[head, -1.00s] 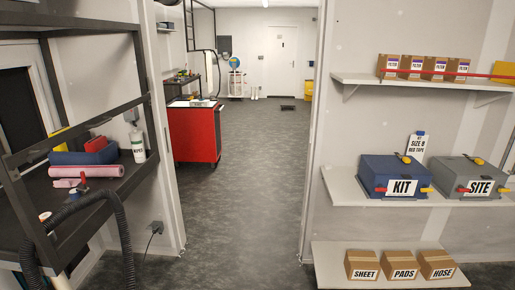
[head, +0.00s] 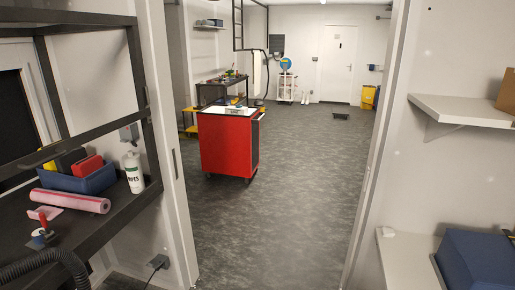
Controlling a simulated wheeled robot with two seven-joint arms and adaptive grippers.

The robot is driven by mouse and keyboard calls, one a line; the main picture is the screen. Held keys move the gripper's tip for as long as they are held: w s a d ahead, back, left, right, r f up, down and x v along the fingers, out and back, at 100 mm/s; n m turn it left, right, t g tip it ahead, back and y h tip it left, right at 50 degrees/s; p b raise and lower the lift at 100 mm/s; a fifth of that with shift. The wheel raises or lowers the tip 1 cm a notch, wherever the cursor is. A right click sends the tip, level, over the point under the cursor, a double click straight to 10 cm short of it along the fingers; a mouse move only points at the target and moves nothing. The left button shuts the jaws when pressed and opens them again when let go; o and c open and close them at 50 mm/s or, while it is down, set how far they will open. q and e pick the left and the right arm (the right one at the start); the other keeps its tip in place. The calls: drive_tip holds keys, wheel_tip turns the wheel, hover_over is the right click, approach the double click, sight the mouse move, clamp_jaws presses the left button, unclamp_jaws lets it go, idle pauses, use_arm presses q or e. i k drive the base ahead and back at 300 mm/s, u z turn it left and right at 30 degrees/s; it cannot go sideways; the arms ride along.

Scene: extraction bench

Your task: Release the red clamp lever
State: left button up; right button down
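A small upright red lever (head: 43,222) stands on the dark bench (head: 118,206) at the left, in front of a pink roll (head: 70,201). It looks like the clamp lever, but it is too small to tell its exact position. A pale pink piece (head: 46,212) lies behind it and a small white and blue round thing (head: 38,237) is beside it. Neither of my grippers is in view.
A blue bin (head: 92,181) and a white wipes bottle (head: 134,172) stand on the bench. A black hose (head: 62,256) curves at its front. A red cart (head: 226,145) is beyond the doorway. Shelves (head: 462,110) are at the right. The floor (head: 290,215) between is clear.

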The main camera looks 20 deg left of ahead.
sight(47, 233)
drive_tip(key=u, duration=0.6)
drive_tip(key=i, duration=0.95)
drive_tip(key=u, duration=1.55)
drive_tip(key=i, duration=0.6)
drive_tip(key=u, duration=0.4)
